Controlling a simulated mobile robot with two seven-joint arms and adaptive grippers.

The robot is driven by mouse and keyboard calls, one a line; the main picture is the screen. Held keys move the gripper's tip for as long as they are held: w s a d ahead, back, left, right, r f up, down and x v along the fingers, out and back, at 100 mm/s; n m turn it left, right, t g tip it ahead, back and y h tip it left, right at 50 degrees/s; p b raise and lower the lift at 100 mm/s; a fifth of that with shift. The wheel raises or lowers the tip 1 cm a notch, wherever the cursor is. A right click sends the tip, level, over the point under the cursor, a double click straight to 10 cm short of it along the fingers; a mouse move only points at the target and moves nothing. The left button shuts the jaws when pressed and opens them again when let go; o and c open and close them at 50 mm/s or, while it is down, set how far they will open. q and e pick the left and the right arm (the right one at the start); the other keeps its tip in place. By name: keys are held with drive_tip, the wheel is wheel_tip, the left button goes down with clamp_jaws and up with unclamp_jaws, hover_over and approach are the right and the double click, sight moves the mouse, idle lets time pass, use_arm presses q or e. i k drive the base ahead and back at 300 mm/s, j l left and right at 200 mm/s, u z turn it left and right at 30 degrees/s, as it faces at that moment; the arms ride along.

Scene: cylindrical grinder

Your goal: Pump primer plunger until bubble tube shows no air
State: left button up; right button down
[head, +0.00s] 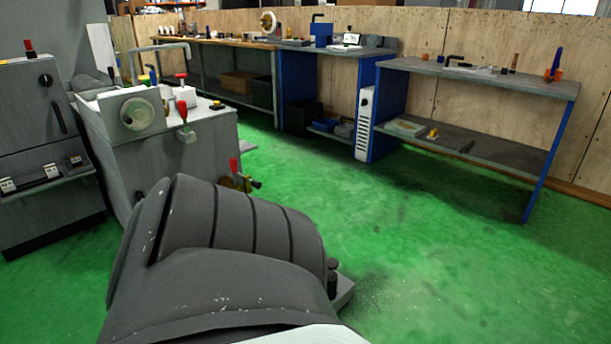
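I cannot make out a primer plunger or a bubble tube for certain. A small red-handled part (234,165) with a brass-coloured fitting (249,184) shows low beside the grey machine (190,148), partly hidden behind a large dark grey ribbed housing (240,220). Other red-topped parts are a red knob (181,77) on top of the machine and a red lever (183,108) on its front. No bubble level can be read at this size. Neither of my grippers is in the head view.
The ribbed housing fills the lower left foreground. A grey control cabinet (42,150) stands at far left. A blue-legged workbench (545,85) with tools stands at right, and more benches (265,47) line the wooden wall. The green floor (440,240) is clear at centre and right.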

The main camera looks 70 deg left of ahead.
sight(334, 262)
drive_tip(key=i+u, duration=0.2)
drive_tip(key=u, duration=0.2)
drive_tip(key=i+u, duration=0.2)
drive_tip(key=u, duration=0.15)
drive_tip(key=i+u, duration=0.2)
drive_tip(key=u, duration=0.2)
drive_tip(key=i+l+u, duration=0.2)
drive_tip(key=u, duration=0.2)
drive_tip(key=i+l+u, duration=0.15)
drive_tip(key=i+u, duration=0.15)
drive_tip(key=u, duration=0.15)
drive_tip(key=i+l+u, duration=0.2)
drive_tip(key=u, duration=0.25)
drive_tip(key=i+l+u, duration=0.3)
drive_tip(key=u, duration=0.15)
